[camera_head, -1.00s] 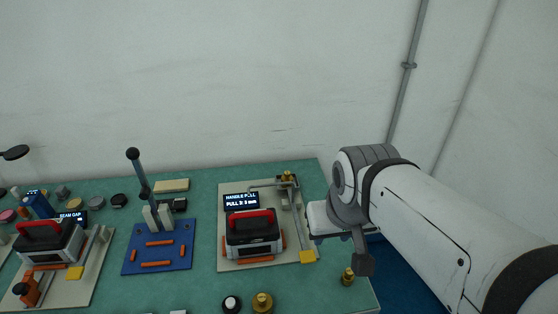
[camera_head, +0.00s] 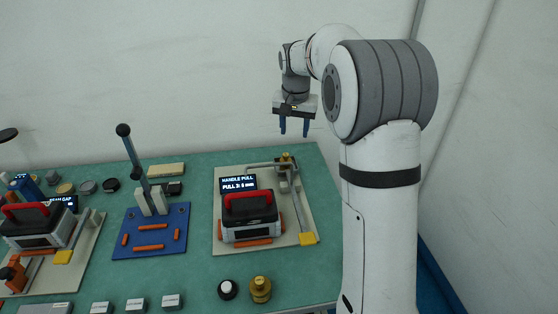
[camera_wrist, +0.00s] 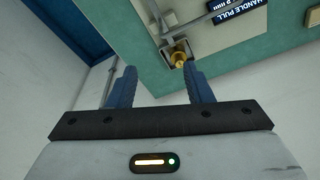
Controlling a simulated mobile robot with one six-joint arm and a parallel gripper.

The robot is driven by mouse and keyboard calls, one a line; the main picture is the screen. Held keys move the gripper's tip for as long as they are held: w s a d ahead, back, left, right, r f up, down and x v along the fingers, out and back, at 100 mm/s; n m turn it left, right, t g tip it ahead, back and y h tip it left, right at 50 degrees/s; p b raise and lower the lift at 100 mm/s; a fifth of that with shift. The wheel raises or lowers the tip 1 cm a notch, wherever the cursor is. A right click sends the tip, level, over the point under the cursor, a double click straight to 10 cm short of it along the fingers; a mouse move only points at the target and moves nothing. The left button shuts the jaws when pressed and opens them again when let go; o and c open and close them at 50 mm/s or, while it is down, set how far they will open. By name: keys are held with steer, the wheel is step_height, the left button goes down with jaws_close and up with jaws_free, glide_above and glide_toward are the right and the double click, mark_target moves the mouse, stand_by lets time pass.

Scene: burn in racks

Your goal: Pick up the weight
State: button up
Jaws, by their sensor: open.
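A small brass weight (camera_head: 286,158) sits at the back end of the handle-pull fixture (camera_head: 220,240). In the wrist view a brass piece (camera_wrist: 179,58) at that fixture shows beyond my fingertips, close to the right finger. A larger brass weight (camera_head: 260,290) stands upright at the front of the table beside a black-and-white knob. My gripper (camera_head: 294,130) points down with its two blue fingers apart and empty. In the head view it appears above the back edge of the table, over the small brass weight and not touching it. It also shows in the wrist view (camera_wrist: 159,70).
The fixture carries a grey box with a red handle (camera_head: 249,214) and a lit display (camera_head: 238,183). A blue plate with a black-knobbed lever (camera_head: 124,131) stands to its left. The wall is behind the table. My arm hides the table's front right corner.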

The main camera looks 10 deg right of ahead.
steer(key=m+b, duration=0.2)
steer(key=b, duration=0.1)
glide_above(285, 155)
steer(key=shift+g, duration=0.4)
steer(key=f, duration=1)
steer(key=s+f, duration=0.1)
steer(key=f, duration=0.3)
steer(key=shift+a+f, duration=0.3)
steer(key=shift+f, duration=0.1)
steer(key=f, duration=0.2)
steer(key=w+f+p, duration=0.1)
steer(key=f, duration=0.2)
steer(key=d+f+p, duration=0.1)
steer(key=f, duration=0.2)
steer(key=shift+w+f, duration=0.1)
steer(key=shift+w, duration=0.15)
steer(key=shift+c, duration=0.4)
steer(key=c, duration=0.9)
